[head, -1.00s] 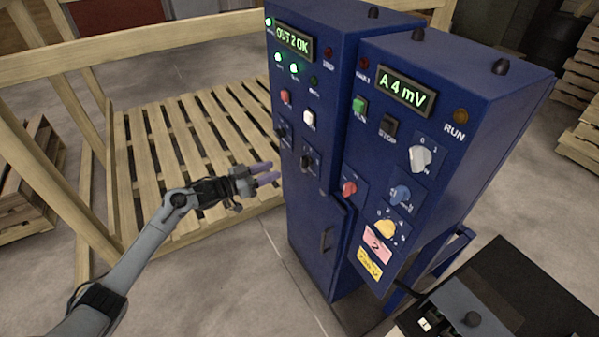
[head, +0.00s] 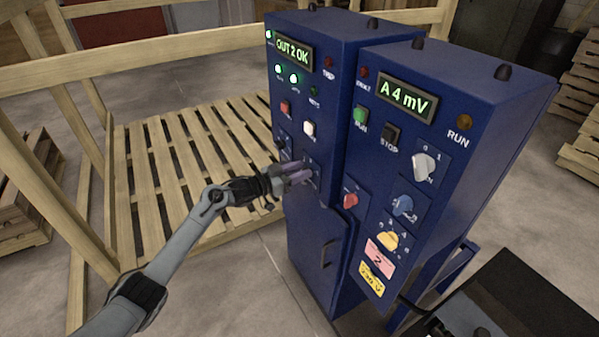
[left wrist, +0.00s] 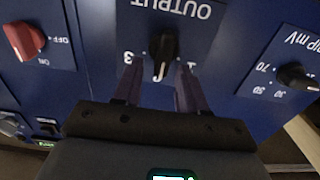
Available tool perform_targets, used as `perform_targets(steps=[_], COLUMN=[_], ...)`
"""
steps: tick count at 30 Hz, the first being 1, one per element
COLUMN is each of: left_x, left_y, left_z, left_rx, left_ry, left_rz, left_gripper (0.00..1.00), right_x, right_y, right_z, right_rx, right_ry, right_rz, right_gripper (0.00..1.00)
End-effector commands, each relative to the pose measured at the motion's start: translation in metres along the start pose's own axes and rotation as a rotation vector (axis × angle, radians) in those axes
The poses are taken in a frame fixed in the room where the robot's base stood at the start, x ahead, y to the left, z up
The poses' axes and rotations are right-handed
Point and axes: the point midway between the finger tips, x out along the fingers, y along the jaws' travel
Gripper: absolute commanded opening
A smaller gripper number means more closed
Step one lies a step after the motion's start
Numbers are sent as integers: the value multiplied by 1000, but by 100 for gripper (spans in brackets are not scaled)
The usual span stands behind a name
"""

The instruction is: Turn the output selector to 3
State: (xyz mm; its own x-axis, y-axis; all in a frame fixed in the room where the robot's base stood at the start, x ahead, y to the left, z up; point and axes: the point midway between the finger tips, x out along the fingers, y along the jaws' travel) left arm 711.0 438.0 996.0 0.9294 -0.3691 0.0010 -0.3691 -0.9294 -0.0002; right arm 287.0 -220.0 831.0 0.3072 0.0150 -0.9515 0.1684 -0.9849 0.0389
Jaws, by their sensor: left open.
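The output selector is a black knob (left wrist: 164,54) on a blue panel, under an upside-down OUTPUT label in the left wrist view. Its white pointer mark faces down in that picture, between the 3 on the left and the 1 on the right. My left gripper (left wrist: 159,68) is open, one finger on each side of the knob; I cannot tell whether they touch it. In the head view my left gripper (head: 306,173) is at the left cabinet's front and mostly covers the selector. The display (head: 293,50) reads OUT 2 OK. My right gripper is not in view.
A black trip mV knob (left wrist: 296,77) and a red off/on knob (left wrist: 24,40) flank the selector. The right cabinet (head: 470,95) carries buttons and knobs and reads A 4 mV. A wooden pallet (head: 160,180) lies behind my left arm. A dark flat surface (head: 520,300) is at bottom right.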

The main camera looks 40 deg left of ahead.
Motion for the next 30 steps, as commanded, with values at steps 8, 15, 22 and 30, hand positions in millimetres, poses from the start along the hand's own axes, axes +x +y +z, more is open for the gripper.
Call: perform_targets(steps=[8,15,22,30], left_x=[3,3,3,3], left_y=[0,0,0,1], left_z=[0,0,0,0], left_rx=[0,0,1,59], left_ry=[-1,-1,-1,-1], left_rz=[-1,0,0,1], left_gripper=[42,20,0,0], right_x=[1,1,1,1], right_y=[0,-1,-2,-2], right_z=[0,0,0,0], right_rx=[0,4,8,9], right_ry=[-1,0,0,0], right_rz=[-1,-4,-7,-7], right_gripper=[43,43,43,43])
